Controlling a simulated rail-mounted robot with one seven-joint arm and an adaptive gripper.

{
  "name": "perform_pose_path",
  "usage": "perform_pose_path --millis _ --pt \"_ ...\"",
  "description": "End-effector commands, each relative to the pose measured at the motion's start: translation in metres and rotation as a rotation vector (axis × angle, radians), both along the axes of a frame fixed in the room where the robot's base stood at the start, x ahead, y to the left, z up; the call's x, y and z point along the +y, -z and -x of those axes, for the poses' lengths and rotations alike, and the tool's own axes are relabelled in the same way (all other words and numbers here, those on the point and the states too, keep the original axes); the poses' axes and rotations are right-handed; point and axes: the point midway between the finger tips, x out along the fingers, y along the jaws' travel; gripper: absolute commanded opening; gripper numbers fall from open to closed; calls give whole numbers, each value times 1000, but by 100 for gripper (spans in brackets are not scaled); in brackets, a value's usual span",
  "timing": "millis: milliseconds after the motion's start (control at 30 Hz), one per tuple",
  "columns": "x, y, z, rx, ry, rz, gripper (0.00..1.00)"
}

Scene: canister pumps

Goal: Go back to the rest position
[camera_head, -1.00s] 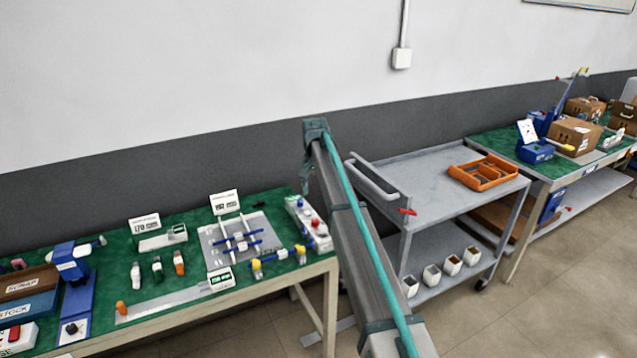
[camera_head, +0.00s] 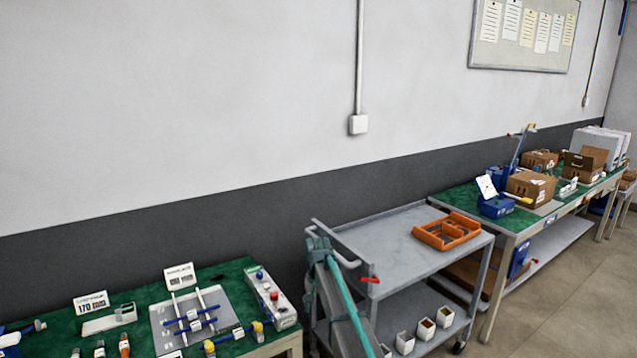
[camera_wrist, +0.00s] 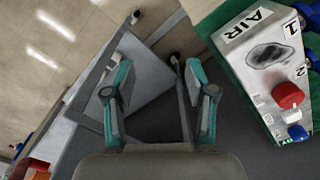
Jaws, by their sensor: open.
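My gripper (camera_wrist: 157,80) shows in the wrist view with its two teal fingers spread apart and nothing between them. Below it in that view are the floor, part of the grey cart and a dark strip. The white control box marked AIR (camera_wrist: 275,75), with a red button, is to the right of the fingers, apart from them. In the head view, part of my arm rises from the bottom in front of the cart's left end.
The green workbench (camera_head: 235,272) carries the AIR box (camera_head: 270,298) and a plate with blue-and-white parts (camera_head: 190,315). The grey cart (camera_head: 385,240) holds an orange tray (camera_head: 446,231) and several white cups below. A farther bench (camera_head: 462,195) holds cardboard boxes. Open floor lies at right.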

Motion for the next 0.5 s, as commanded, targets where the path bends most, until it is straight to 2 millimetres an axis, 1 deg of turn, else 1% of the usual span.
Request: perform_pose_path --millis 33,67,100,167,200,267,300,333,367,400,500 --pt "-21 23 33 4 -6 1 56" --pt "-31 35 47 5 -13 1 56" --pt "-45 51 66 5 -21 1 56" --pt "-64 73 95 4 -36 1 56" --pt "-77 87 115 4 -46 0 56" --pt "-95 107 147 3 -61 1 56" --pt "-106 118 168 3 -72 1 56" --pt "-114 126 183 3 -79 1 56" --pt "-121 133 198 2 -86 1 56" --pt "-129 141 216 3 -96 1 56" --pt "-147 157 259 0 -115 0 56"
